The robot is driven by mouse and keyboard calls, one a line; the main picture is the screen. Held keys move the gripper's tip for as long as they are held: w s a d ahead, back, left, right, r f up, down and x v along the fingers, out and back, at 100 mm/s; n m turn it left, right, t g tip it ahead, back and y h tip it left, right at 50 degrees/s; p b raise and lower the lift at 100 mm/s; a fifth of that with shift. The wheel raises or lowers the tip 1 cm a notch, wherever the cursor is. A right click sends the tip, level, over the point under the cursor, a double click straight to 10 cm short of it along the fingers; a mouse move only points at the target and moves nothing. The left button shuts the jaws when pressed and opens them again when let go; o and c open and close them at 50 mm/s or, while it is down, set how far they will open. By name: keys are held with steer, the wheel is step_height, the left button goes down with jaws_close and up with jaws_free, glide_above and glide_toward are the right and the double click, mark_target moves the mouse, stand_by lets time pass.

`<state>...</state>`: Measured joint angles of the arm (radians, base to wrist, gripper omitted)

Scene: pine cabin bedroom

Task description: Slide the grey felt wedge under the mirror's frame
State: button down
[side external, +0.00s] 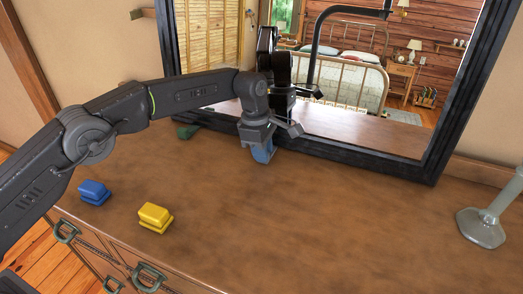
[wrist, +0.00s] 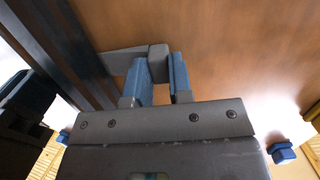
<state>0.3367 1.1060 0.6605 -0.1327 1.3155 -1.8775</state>
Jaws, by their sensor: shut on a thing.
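My gripper (side external: 262,152) is low over the dresser top, close in front of the mirror's lower frame (side external: 360,161). In the wrist view its blue-padded fingers (wrist: 160,78) are shut on the thick end of the grey felt wedge (wrist: 122,60). The wedge's thin part points left to the dark mirror frame (wrist: 72,45), and its tip meets the frame's edge. I cannot tell whether the tip is under the frame. In the side view the wedge is hidden by my gripper. The mirror (side external: 330,118) stands upright at the back and reflects the bedroom and my arm.
A blue block (side external: 93,191) and a yellow block (side external: 155,217) lie near the dresser's front left edge. A dark green piece (side external: 187,131) lies by the mirror's left corner. A lamp-like base (side external: 482,228) stands at right. The dresser top (side external: 330,220) between is clear.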

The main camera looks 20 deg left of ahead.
steer(key=shift+w, duration=0.45)
steer(key=c, duration=0.9)
jaws_free()
steer(key=shift+c, duration=0.2)
steer(key=shift+s+a+r, duration=0.1)
steer(key=shift+a+r, duration=0.1)
steer(key=shift+r, duration=1.1)
steer(key=shift+w+a+r, duration=0.1)
steer(key=shift+a+r, duration=0.1)
steer(key=shift+r, duration=1.1)
steer(key=shift+s+a+r, duration=0.1)
steer(key=shift+a+r, duration=0.1)
steer(key=shift+r, duration=1.1)
steer(key=s+a+r+m+t, duration=0.3)
steer(key=s+a+r+m, duration=0.6)
steer(key=s+a+r, duration=0.65)
steer(key=s+a+f+m, duration=0.2)
steer(key=s+m, duration=0.1)
steer(key=s, duration=0.4)
steer(key=s+a+f+m+t+y, duration=0.1)
steer(key=s+a+f+m, duration=0.1)
steer(key=s, duration=0.5)
steer(key=s+a+f+m+t, duration=0.1)
steer(key=s+f+m, duration=0.3)
steer(key=s, duration=0.4)
steer(key=shift+a+y, duration=0.3)
steer(key=shift+a, duration=0.15)
